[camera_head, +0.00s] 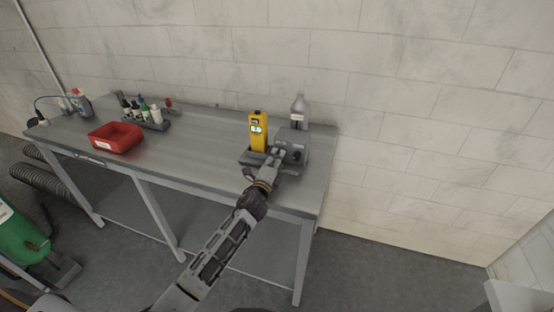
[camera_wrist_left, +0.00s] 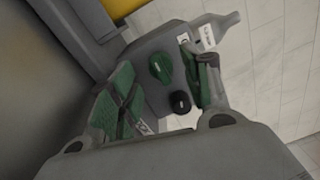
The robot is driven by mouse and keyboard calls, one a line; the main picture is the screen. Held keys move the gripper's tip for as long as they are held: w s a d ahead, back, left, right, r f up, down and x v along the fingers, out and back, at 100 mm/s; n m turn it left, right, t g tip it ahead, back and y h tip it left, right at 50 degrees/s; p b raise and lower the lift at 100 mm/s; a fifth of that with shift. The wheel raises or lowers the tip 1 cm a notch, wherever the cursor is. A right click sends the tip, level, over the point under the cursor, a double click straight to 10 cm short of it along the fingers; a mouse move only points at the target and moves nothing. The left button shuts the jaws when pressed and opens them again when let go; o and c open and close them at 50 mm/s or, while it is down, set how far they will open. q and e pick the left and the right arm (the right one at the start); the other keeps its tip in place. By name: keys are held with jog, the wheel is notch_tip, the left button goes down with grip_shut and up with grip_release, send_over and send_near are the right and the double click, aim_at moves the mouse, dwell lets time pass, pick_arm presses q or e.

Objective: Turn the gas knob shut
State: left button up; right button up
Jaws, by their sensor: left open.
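A grey box (camera_head: 294,139) with knobs on its front stands near the right end of the bench. In the left wrist view, the box (camera_wrist_left: 148,46) carries a green round knob (camera_wrist_left: 160,68) and a black round knob (camera_wrist_left: 180,101). I cannot tell from its markings which one is the gas knob. My left gripper (camera_head: 275,155) is just in front of the box. In the left wrist view, my left gripper (camera_wrist_left: 162,88) is open, with its green-padded fingers apart and both knobs showing in the gap. Whether a finger touches the box is unclear. My right gripper is not in view.
A yellow handheld device (camera_head: 258,130) stands left of the box, close to my gripper. A grey bottle (camera_head: 299,110) stands behind the box. A red bin (camera_head: 116,139) and a rack of small bottles (camera_head: 150,122) are farther left. The bench middle (camera_head: 195,145) is clear.

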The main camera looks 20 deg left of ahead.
pick_arm(q)
jog(key=shift+s+a+f, duration=0.1)
jog(key=shift+s+f, duration=0.05)
jog(key=shift+s, duration=2.45)
jog(key=shift+s+a+f, duration=0.1)
jog(key=shift+s, duration=2.45)
jog(key=shift+s, duration=0.15)
